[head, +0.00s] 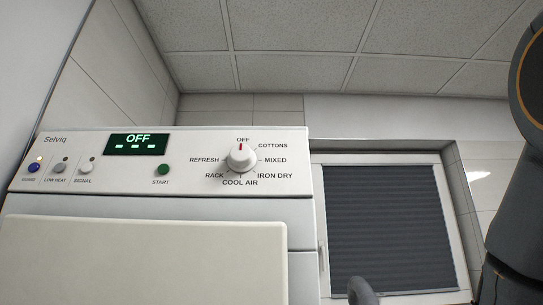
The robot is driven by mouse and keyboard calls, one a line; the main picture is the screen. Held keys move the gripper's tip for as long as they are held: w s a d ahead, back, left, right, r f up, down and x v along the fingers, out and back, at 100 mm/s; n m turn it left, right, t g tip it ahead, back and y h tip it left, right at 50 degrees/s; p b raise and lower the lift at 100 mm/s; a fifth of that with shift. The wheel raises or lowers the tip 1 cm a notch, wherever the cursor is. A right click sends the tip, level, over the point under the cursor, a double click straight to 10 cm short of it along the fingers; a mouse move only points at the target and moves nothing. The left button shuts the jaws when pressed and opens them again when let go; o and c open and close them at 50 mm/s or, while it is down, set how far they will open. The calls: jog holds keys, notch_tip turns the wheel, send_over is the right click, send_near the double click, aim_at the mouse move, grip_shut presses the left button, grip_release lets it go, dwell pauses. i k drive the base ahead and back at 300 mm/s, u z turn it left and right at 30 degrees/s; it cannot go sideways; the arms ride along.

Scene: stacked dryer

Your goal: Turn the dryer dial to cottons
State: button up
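The white dryer dial (241,158) sits on the right part of the dryer's control panel (110,175) in the head view. Its red pointer mark points up at OFF. The COTTONS label (272,146) is just right of OFF, at the dial's upper right. Other labels around the dial read MIXED, IRON DRY, COOL AIR, RACK and REFRESH. The display (137,144) reads OFF above several dashes. My gripper is not in view, and nothing touches the dial.
A green START button (163,170) and three small buttons, the nearest to START marked SIGNAL (85,169), are left of the dial. Below is a pale dryer front (150,260). A window with a dark blind (390,230) is at right. The space before the panel is clear.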

aim_at(241, 158)
jog(key=z, duration=0.05)
jog(key=k, duration=0.95)
jog(key=u, duration=1.85)
